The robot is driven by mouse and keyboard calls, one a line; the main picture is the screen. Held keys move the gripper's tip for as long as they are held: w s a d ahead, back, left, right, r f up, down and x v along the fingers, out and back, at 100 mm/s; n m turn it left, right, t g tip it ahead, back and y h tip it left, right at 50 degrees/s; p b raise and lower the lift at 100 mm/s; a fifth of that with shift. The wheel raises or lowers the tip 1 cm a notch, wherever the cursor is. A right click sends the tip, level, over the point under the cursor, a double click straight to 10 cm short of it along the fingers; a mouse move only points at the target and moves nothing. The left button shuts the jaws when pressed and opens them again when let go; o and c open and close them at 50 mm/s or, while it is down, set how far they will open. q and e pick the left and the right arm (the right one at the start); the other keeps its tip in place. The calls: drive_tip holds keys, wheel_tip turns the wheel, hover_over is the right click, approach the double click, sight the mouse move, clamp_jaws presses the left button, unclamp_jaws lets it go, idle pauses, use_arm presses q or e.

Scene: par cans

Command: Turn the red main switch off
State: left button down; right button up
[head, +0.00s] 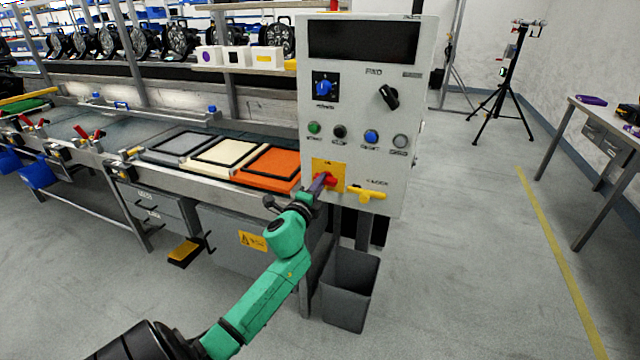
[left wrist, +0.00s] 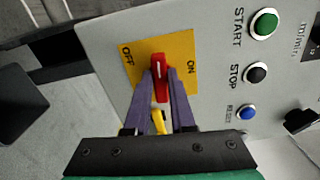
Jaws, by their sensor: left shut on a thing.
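The red main switch (head: 331,180) sits on a yellow plate (head: 322,168) low on the grey control panel (head: 350,100). In the left wrist view the red handle (left wrist: 159,72) lies between the OFF mark at the left of the plate and the ON mark at the right. My left gripper (head: 321,183) is at the switch, its purple fingers (left wrist: 160,76) shut on the red handle from both sides. The fingers hide part of the handle in the head view. My right gripper is not in view.
Start, stop and other buttons (head: 371,136) sit above the switch. A yellow handle (head: 366,193) sticks out right of it. A grey bin (head: 349,290) stands below the panel. A conveyor with framed trays (head: 268,167) runs to the left.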

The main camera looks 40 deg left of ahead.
use_arm(q)
drive_tip(key=shift+f+n, duration=0.1)
drive_tip(key=shift+n, duration=0.5)
drive_tip(key=c, duration=0.8)
unclamp_jaws()
drive_tip(key=shift+o, duration=0.2)
drive_tip(key=v, duration=1.4)
drive_tip(key=shift+s+b, duration=0.25)
drive_tip(key=shift+b, duration=0.15)
drive_tip(key=shift+d, duration=0.15)
